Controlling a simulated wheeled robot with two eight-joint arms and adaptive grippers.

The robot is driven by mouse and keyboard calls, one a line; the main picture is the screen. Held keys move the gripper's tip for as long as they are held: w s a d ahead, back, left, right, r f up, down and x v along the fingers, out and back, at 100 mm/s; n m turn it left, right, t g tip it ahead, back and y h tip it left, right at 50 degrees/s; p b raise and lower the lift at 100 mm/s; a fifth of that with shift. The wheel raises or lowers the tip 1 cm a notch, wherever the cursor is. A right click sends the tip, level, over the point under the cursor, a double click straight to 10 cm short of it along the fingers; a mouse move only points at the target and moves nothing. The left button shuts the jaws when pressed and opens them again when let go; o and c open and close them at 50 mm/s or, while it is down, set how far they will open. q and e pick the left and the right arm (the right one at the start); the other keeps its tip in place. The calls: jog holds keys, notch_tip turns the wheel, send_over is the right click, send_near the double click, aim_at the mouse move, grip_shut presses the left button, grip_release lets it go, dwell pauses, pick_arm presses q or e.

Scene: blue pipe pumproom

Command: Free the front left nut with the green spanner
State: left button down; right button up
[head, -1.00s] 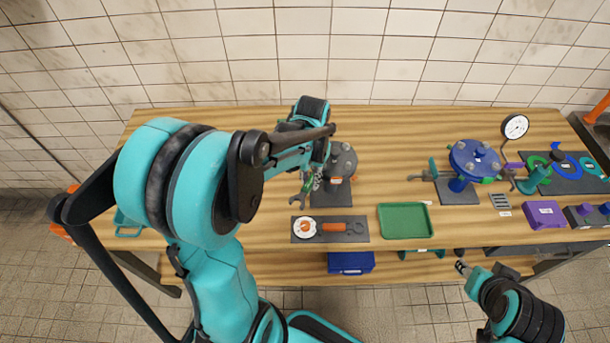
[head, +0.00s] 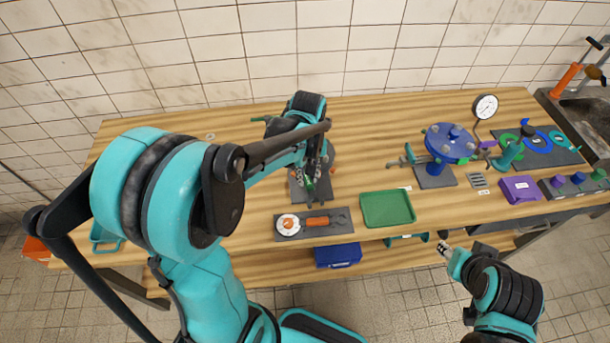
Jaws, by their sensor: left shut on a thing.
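The green spanner (head: 308,184) shows only as a small green piece at the fingers of my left gripper (head: 312,181), which is shut on it. The gripper points down over the dark grey plate (head: 325,191) at the middle of the bench. A grey flanged fitting stands there, mostly hidden behind my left arm and gripper. The front left nut cannot be made out, nor whether the spanner touches it. My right gripper (head: 446,250) is low at the bench's front edge, away from the fitting; its fingers are too small to read.
A dark mat (head: 338,215) with a dial and an orange-handled tool lies in front of the fitting. A green tray (head: 387,208) is to its right. A blue flanged pipe (head: 450,145), a gauge (head: 485,106) and a purple box (head: 520,189) stand further right.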

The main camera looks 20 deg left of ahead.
pick_arm(q)
jog(key=shift+r+p, duration=0.3)
jog(key=shift+r, duration=0.15)
jog(key=shift+r+p, duration=1.25)
jog(key=shift+r, duration=0.4)
